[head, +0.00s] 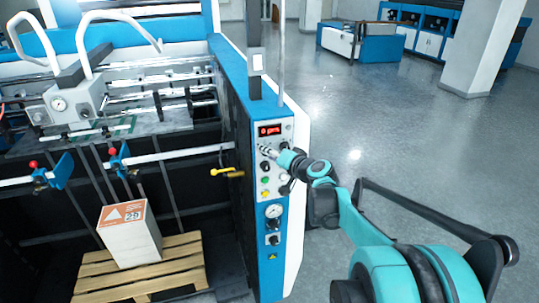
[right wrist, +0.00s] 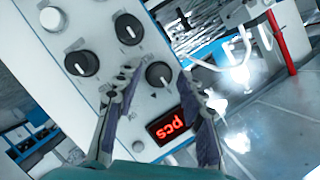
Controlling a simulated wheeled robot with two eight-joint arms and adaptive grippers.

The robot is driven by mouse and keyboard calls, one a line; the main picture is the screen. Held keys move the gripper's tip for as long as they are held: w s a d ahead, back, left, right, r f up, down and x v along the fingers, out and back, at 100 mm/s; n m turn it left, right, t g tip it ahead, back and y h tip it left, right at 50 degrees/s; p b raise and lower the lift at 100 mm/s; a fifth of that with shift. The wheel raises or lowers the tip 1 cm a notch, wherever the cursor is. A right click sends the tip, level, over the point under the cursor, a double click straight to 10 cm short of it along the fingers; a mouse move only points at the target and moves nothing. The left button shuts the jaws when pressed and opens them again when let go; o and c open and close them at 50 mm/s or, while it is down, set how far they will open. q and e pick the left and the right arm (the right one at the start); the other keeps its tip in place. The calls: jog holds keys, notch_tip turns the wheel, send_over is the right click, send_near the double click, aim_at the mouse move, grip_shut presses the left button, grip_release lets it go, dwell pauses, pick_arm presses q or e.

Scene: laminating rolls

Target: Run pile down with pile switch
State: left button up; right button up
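The control panel (head: 277,196) is on the end face of the blue and white machine (head: 235,70). My right gripper (head: 264,149) reaches it from the right, just below the red display (head: 270,130). In the right wrist view, the gripper (right wrist: 161,76) is open, with its fingers on either side of a black rotary knob (right wrist: 159,75); I cannot tell if they touch it. Two more black knobs (right wrist: 129,28) (right wrist: 81,63) show there. The labels are too small to tell which is the pile switch. The pile, a white stack with an orange top label (head: 130,240), stands on a wooden pallet (head: 185,262).
A yellow-handled lever (head: 226,172) sticks out left of the panel. Below the panel are a gauge (head: 274,211) and a small switch (head: 274,239). Open grey floor (head: 400,130) lies to the right, with a pillar (head: 483,45) and another blue machine (head: 370,45) farther back.

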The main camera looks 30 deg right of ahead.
jog(key=v, duration=1.2)
dwell(0.4)
jog(key=s+a+f+n+g+y+b, duration=0.1)
jog(key=s+a+f+n+g+b, duration=0.15)
jog(key=a+f+b, duration=0.5)
jog(key=s+a+f+n+g+y+b, duration=0.1)
jog(key=s+a+f+n+g+b, duration=0.15)
jog(key=a+f, duration=0.85)
jog(key=s+a+f+n+g+h+b, duration=0.1)
jog(key=s+f+b, duration=0.3)
jog(key=f, duration=0.4)
jog(key=s+a+f+n+g+h+b, duration=0.1)
jog(key=s+a+f+n+b, duration=0.1)
jog(key=s+f, duration=0.5)
notch_tip(320, 180, down, 2)
jog(key=n+b, duration=0.1)
jog(key=b, duration=0.1)
jog(key=shift+a+f+g+h+b, duration=0.25)
jog(key=shift+a+g+h+b, duration=0.05)
jog(key=shift+g+h, duration=0.1)
